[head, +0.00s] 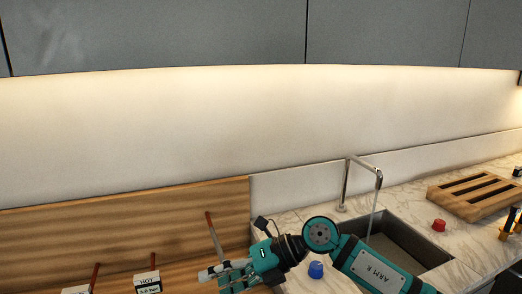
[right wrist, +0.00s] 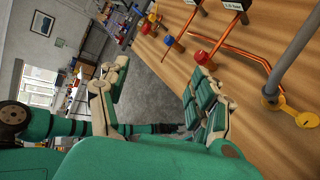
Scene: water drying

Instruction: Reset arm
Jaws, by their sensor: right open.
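My right arm comes in from the right in the head view, across the front of the sink. Its gripper (head: 222,272) is at the lower middle, in front of the wooden panel. In the right wrist view the right gripper (right wrist: 160,70) has its two fingers spread wide with nothing between them. One finger is close to the wooden surface with the pipes; I cannot tell if it touches. My left gripper is not in view.
A sink (head: 430,248) with a tall faucet (head: 347,185) lies right of the panel (head: 120,220). A blue knob (head: 315,269), a red knob (head: 438,225) and a slatted wooden rack (head: 470,195) are on the counter. Copper pipes (right wrist: 235,50) and a grey pipe (right wrist: 296,55) show beside the right gripper.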

